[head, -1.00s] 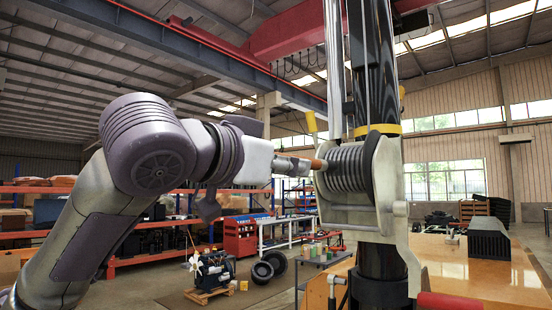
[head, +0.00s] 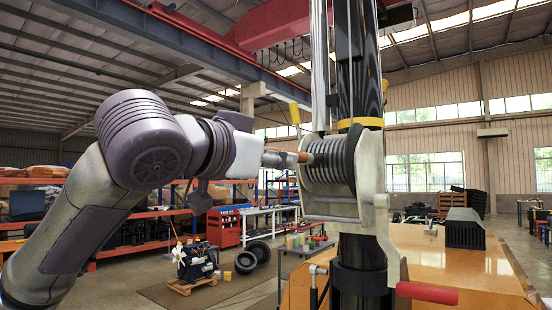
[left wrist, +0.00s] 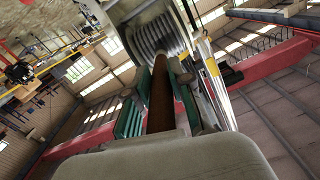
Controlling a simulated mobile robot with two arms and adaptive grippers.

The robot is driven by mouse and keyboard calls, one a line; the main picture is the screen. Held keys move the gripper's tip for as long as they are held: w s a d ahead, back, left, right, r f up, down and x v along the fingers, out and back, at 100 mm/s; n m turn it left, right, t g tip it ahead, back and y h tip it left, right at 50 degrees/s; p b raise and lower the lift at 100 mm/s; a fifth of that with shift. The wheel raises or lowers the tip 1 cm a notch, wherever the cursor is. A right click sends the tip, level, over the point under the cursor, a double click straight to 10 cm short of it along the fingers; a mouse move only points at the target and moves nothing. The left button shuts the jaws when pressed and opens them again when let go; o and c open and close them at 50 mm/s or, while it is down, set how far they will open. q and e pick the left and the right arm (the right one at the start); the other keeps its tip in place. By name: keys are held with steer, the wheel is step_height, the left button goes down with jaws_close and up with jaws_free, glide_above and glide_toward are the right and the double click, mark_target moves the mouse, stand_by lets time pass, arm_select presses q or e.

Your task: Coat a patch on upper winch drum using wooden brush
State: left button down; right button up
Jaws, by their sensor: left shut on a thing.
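The winch drum (head: 328,165), wound in grey coils, sits between pale metal side plates on the dark mast. It is the only drum in the head view, and it also shows in the left wrist view (left wrist: 158,38). My left gripper (head: 276,159) comes in from the left, beside the drum's left side. It is shut on the brown wooden brush (left wrist: 160,98), between green-padded fingers in the left wrist view. The brush end (head: 303,157) reaches the drum's left edge; I cannot tell whether it touches. Its bristles and any coated patch cannot be made out. My right gripper is not in view.
The black mast (head: 362,245) with a yellow band (head: 360,123) rises behind the drum. A red handle (head: 427,293) sticks out low at the right. An orange housing (head: 450,262) lies behind it. Shelves and a red cabinet (head: 223,227) stand far back.

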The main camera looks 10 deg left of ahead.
mark_target(307, 159)
arm_select(q)
steer(key=shift+p+x, duration=0.3)
steer(key=shift+x, duration=0.7)
steer(key=shift+s, duration=0.1)
steer(key=shift+s+d, duration=0.8)
steer(key=shift+d, duration=1.15)
steer(key=shift+w+a, duration=0.3)
steer(key=shift+a, duration=0.35)
steer(key=shift+w+a, duration=0.3)
steer(key=shift+a, duration=0.4)
steer(key=shift+w+a, duration=0.25)
steer(key=shift+a, duration=0.4)
steer(key=shift+s, duration=0.1)
